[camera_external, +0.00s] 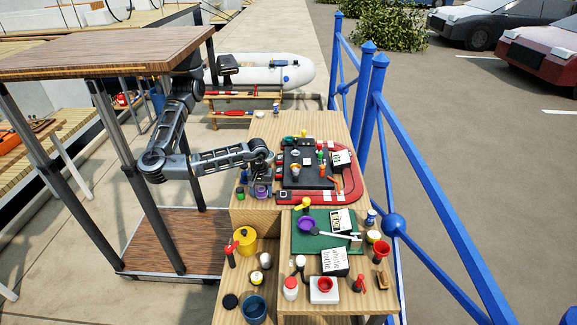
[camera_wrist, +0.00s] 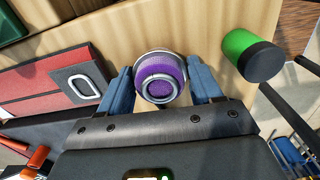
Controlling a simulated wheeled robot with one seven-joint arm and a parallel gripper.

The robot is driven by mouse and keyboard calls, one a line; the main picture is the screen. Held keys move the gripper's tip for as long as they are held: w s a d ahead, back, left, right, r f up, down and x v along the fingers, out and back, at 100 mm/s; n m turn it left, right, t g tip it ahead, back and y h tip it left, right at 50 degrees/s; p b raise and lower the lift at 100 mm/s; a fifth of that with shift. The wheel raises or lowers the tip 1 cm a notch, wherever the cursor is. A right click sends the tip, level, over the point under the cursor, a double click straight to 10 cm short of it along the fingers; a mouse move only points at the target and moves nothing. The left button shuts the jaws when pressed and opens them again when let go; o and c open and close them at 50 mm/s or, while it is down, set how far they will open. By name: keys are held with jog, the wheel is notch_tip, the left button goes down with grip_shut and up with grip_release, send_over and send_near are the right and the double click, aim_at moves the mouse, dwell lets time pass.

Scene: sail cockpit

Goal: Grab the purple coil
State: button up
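The purple coil (camera_wrist: 161,72) is a round purple piece with a grey ring, seen end-on in the wrist view. It sits between the two blue fingers of my gripper (camera_wrist: 161,90), one finger on each side. The fingers are wide apart. They look very close to its sides, and I cannot tell whether they touch it. In the external view my gripper (camera_external: 261,178) is low over the left edge of the wooden table, and the purple coil (camera_external: 261,190) shows small just below it, partly hidden.
A red tray (camera_external: 349,184) with a black mat lies to the right in the external view. A purple dish (camera_external: 306,224) and several small items crowd the nearer table. A blue railing (camera_external: 450,225) runs along the right.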

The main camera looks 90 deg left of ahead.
jog(key=c, duration=0.7)
